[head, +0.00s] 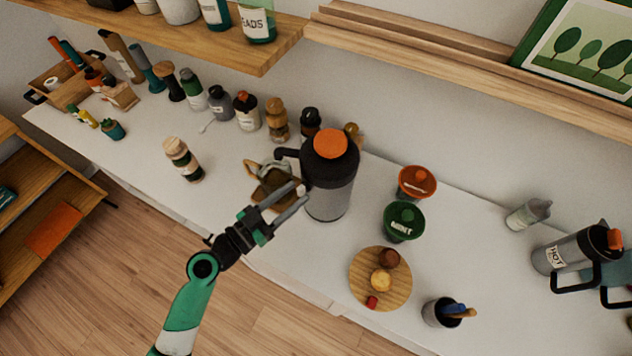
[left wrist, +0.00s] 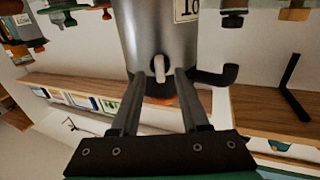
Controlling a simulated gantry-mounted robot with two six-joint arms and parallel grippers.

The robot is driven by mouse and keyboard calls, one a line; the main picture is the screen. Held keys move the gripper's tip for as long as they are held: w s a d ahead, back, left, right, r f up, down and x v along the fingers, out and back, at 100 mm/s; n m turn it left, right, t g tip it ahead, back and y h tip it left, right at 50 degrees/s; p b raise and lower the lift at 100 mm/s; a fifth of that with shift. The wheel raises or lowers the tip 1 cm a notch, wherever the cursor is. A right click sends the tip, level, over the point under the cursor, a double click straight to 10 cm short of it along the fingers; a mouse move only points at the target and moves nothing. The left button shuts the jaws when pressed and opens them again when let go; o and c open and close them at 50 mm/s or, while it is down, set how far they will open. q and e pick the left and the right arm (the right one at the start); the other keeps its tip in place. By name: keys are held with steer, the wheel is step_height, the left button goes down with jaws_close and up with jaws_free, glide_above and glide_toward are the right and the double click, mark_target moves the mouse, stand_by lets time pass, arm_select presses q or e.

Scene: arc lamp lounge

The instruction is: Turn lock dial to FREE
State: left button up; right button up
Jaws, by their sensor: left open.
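A steel jug (head: 328,190) with a black top and an orange lid (head: 329,143) stands upright on the white counter. In the left wrist view the steel body (left wrist: 160,30) appears upside down. A small pale knob (left wrist: 159,66), perhaps the lock dial, sits on its side; I cannot read any FREE mark. My left gripper (head: 300,193) is open, close to the jug's left side. In the left wrist view its fingers (left wrist: 161,78) stand on either side of the pale knob; I cannot tell whether they touch it. My right gripper is not in view.
A black spout (head: 286,152) juts from the jug's left side, above a brown holder (head: 272,190).

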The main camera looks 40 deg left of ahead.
arm_select(q)
steer(key=shift+w, duration=0.7)
steer(key=shift+s, duration=0.15)
steer(key=shift+c, duration=0.3)
jaws_close()
